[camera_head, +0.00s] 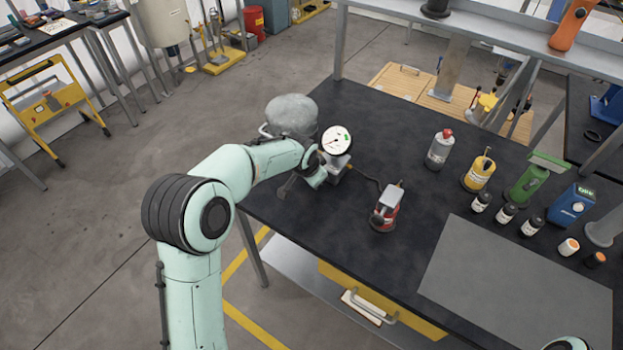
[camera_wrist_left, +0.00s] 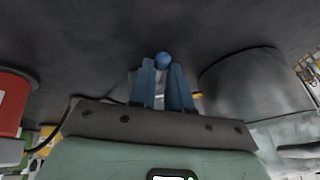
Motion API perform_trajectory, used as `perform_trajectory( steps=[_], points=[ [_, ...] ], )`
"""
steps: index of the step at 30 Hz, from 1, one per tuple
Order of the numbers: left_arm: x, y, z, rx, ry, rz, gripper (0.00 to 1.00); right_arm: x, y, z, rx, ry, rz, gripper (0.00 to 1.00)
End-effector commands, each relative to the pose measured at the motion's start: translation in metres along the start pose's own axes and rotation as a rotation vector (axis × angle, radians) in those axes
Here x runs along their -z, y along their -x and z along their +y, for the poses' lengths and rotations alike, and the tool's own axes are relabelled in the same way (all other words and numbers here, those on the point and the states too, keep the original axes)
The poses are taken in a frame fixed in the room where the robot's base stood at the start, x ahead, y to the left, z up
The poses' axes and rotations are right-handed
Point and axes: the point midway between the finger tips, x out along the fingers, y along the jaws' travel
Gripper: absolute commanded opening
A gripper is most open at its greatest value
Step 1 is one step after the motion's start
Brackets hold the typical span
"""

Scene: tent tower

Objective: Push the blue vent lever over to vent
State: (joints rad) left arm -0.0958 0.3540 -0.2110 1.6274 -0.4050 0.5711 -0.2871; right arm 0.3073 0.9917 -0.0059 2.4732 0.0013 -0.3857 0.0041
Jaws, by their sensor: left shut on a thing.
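The blue vent lever shows in the left wrist view as a round blue knob (camera_wrist_left: 163,59) at the tips of my left gripper (camera_wrist_left: 163,68). The two blue fingers are closed in on it from either side, with a narrow gap between them. The lever's shaft and base are mostly hidden behind the fingers. In the head view my left arm reaches the table's left corner, beside a white-faced dial gauge (camera_head: 336,140) and a grey rounded vessel (camera_head: 292,115). The lever is hidden there. My right gripper is out of view.
A red pump-like device (camera_head: 386,208) stands on the dark table (camera_head: 390,130) to the right, with a dark hose running toward the gauge. Several bottles and a blue box (camera_head: 571,204) stand farther right.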

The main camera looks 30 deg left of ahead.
Motion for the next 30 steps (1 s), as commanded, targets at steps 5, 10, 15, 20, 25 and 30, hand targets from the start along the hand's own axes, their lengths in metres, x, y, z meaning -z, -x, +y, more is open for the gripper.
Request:
perform_trajectory(
  steps=[5,10,15,20,25,30],
  points=[
    [0.003,-0.001,0.011,0.061,0.145,-0.027,0.0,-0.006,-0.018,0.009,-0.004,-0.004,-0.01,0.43],
    [0.006,0.0,0.017,0.122,0.292,-0.06,0.0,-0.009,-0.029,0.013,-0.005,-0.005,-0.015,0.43],
    [0.011,0.0,0.022,0.182,0.436,-0.091,0.0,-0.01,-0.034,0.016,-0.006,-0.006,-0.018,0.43],
    [0.015,0.0,0.026,0.232,0.561,-0.119,0.0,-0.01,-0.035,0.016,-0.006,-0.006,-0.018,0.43],
    [0.018,0.0,0.029,0.276,0.668,-0.141,0.0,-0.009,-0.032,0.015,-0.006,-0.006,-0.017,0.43],
    [0.021,0.0,0.031,0.306,0.743,-0.156,0.0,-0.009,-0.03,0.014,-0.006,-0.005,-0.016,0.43]
  ],
)
